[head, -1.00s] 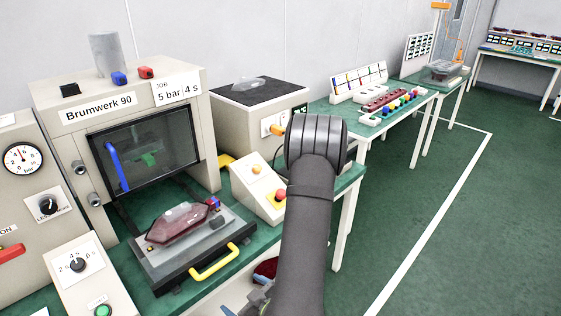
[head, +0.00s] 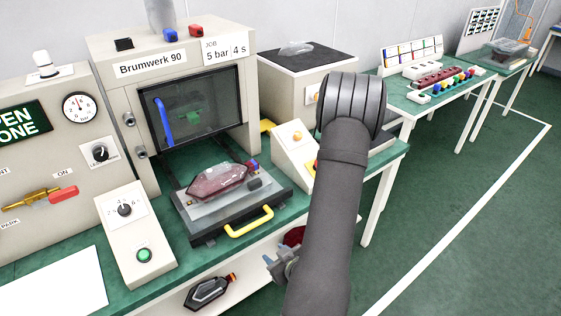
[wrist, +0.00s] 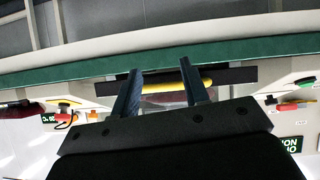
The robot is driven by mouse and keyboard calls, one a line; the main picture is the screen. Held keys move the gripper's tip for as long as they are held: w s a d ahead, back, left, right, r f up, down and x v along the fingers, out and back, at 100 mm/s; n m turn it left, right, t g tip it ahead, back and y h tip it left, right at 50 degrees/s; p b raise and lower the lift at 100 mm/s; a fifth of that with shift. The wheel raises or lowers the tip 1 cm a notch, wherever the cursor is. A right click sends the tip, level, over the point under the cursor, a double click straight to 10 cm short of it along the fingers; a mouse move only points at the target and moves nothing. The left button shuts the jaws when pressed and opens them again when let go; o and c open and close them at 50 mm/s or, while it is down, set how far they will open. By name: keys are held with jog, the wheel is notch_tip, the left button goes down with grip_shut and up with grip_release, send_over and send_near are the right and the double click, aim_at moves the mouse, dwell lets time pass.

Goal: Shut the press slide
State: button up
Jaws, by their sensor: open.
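The press slide (head: 205,232) is pulled out in front of the press, which is labelled Brumwerk 90 (head: 105,70). A dark red tail lamp (head: 217,182) lies on it. Its yellow handle (head: 250,222) is on the front edge and faces me. My gripper (head: 274,264) is below and to the right of the handle in the head view, partly hidden by my arm. In the wrist view my gripper (wrist: 161,84) has its two fingers apart with nothing held. The yellow handle (wrist: 178,86) shows beyond and between them, apparently apart from them.
A control box with a green button (head: 143,255) stands left of the slide, and a sloped box with an orange button (head: 297,137) stands right. Lamps (head: 208,292) lie on a shelf below the bench. The floor at the right is clear.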

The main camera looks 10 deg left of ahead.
aim_at(257, 199)
jog(key=m, duration=0.2)
jog(key=shift+w+d+r+m+y, duration=0.15)
jog(key=shift+w+r+m+y, duration=0.15)
jog(key=shift+r+y, duration=0.1)
jog(key=c, duration=0.7)
jog(key=m, duration=0.2)
jog(key=r+m+t+y, duration=0.1)
jog(key=m, duration=0.1)
jog(key=w+d+r+m, duration=0.1)
jog(key=shift+m+t, duration=0.3)
jog(key=shift+m, duration=0.1)
grip_shut()
notch_tip(257, 199, up, 4)
jog(key=d+m+t+y, duration=0.2)
jog(key=m+y, duration=0.1)
jog(key=m, duration=0.7)
jog(key=shift+m, duration=0.3)
jog(key=shift+r+x, duration=0.15)
jog(key=shift+x, duration=3.3)
jog(key=shift+r+x, duration=0.2)
jog(key=shift+x, duration=3.25)
